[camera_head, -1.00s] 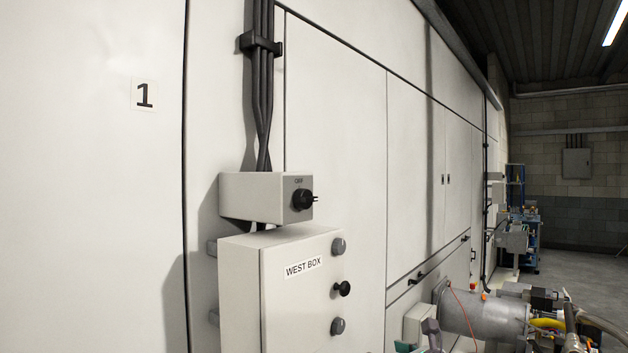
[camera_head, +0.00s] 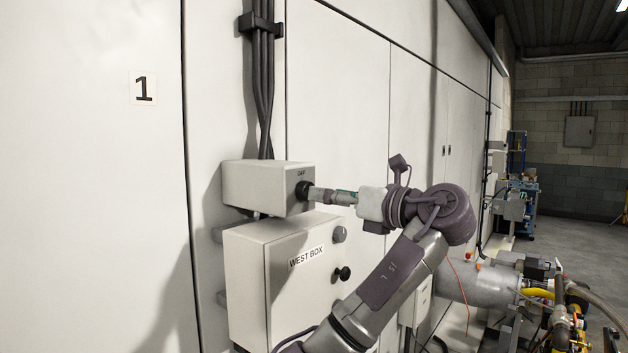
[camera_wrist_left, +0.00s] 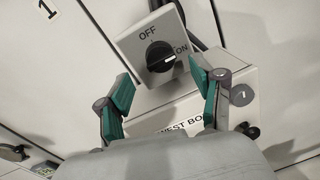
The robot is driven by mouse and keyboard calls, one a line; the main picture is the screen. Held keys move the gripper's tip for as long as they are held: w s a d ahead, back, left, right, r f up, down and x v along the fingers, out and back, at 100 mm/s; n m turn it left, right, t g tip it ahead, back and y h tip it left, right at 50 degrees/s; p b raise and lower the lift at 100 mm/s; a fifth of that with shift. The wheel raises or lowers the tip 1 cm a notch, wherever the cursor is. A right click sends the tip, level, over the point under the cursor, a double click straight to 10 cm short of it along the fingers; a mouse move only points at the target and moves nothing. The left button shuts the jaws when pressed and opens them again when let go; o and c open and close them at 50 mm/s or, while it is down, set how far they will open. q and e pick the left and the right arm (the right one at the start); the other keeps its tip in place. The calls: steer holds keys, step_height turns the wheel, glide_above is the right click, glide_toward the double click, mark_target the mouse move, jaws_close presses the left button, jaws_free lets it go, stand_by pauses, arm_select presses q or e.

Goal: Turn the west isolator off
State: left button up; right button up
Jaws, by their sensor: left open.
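The west isolator (camera_head: 262,187) is a grey box with a black rotary knob (camera_head: 303,190), mounted above the box labelled WEST BOX (camera_head: 245,290). In the left wrist view the isolator's face (camera_wrist_left: 128,45) carries OFF and ON marks, and the white mark on its knob (camera_wrist_left: 158,56) points toward ON. My left gripper (camera_head: 312,194) reaches the knob from the right. In the left wrist view the left gripper (camera_wrist_left: 161,80) is open, its green-padded fingers apart on either side below the knob. Whether a finger touches the knob cannot be told. My right gripper is not in view.
Black cables (camera_head: 263,80) run down the wall to the isolator. The west box has a black knob (camera_head: 342,274) and a round grey fitting (camera_head: 339,234) on its front. A grey burner cylinder (camera_head: 470,283) with hoses stands at right.

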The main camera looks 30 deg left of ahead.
arm_select(q)
steer(key=a, duration=0.1)
steer(key=a+p, duration=0.1)
steer(key=a, duration=0.2)
steer(key=shift+w+a, duration=0.3)
steer(key=shift+w, duration=0.05)
steer(key=shift+d, duration=0.1)
steer(key=c, duration=1.1)
